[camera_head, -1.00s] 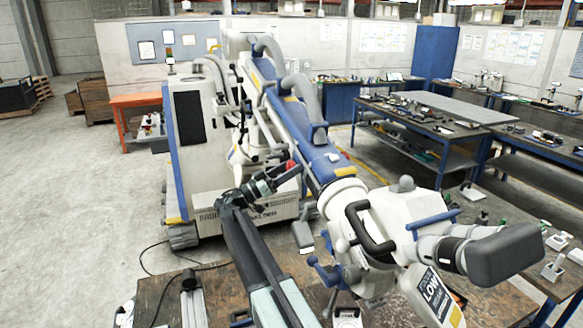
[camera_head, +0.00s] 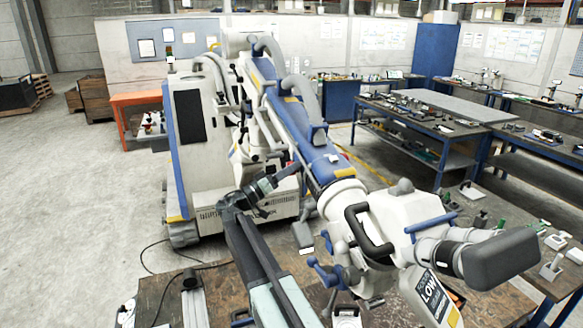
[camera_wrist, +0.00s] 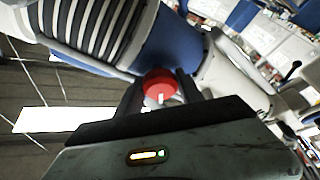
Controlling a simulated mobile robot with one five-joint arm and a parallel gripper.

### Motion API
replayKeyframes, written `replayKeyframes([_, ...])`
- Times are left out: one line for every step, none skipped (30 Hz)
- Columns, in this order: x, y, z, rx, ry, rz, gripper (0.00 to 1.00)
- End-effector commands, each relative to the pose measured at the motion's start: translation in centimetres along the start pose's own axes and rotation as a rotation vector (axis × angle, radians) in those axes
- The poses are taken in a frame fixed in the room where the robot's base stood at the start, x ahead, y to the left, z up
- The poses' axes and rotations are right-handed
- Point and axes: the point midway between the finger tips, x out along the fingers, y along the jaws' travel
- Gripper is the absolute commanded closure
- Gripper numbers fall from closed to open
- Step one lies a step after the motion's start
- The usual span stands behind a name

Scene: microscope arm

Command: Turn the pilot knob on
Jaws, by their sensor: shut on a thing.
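The red pilot knob (camera_wrist: 160,86) sits on the blue and white microscope arm, in the middle of the wrist view. A small pale mark shows on its near side. My gripper (camera_wrist: 161,84) has its two dark fingers on either side of the knob, shut on it. In the head view my gripper (camera_head: 297,172) reaches the left side of the blue arm section (camera_head: 318,158).
The microscope's white head with a black handle (camera_head: 366,232) and blue knobs (camera_head: 325,272) is close on the right. A wooden table (camera_head: 160,292) lies below my arm. Workbenches (camera_head: 430,122) stand farther back, with open floor at left.

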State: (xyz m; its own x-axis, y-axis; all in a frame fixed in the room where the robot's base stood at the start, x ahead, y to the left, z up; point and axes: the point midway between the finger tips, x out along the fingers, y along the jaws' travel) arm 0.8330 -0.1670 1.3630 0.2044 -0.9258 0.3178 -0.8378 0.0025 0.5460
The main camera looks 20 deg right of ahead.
Motion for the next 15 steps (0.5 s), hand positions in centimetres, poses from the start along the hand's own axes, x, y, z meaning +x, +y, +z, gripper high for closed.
replayKeyframes([0.03, 0.33, -0.22, -0.038, 0.002, -0.017, 0.97])
replayKeyframes([0.03, 0.34, -0.24, -0.064, 0.003, -0.027, 0.97])
replayKeyframes([0.03, 0.33, -0.25, -0.099, 0.003, -0.043, 0.97])
replayKeyframes([0.04, 0.33, -0.25, -0.126, 0.003, -0.054, 0.97])
replayKeyframes([0.04, 0.35, -0.26, -0.152, 0.003, -0.064, 0.97])
replayKeyframes([0.05, 0.35, -0.30, -0.188, 0.004, -0.079, 0.97])
replayKeyframes([0.05, 0.34, -0.30, -0.214, 0.004, -0.090, 0.97])
replayKeyframes([0.05, 0.35, -0.30, -0.240, 0.003, -0.101, 0.97])
replayKeyframes([0.06, 0.36, -0.32, -0.275, 0.003, -0.114, 0.97])
replayKeyframes([0.06, 0.35, -0.34, -0.302, 0.004, -0.126, 0.97])
replayKeyframes([0.07, 0.34, -0.34, -0.328, 0.004, -0.137, 0.97])
replayKeyframes([0.07, 0.35, -0.35, -0.363, 0.003, -0.151, 0.97])
replayKeyframes([0.08, 0.37, -0.36, -0.389, 0.004, -0.161, 0.97])
replayKeyframes([0.08, 0.35, -0.36, -0.416, 0.003, -0.173, 0.97])
replayKeyframes([0.08, 0.34, -0.39, -0.450, 0.004, -0.188, 0.97])
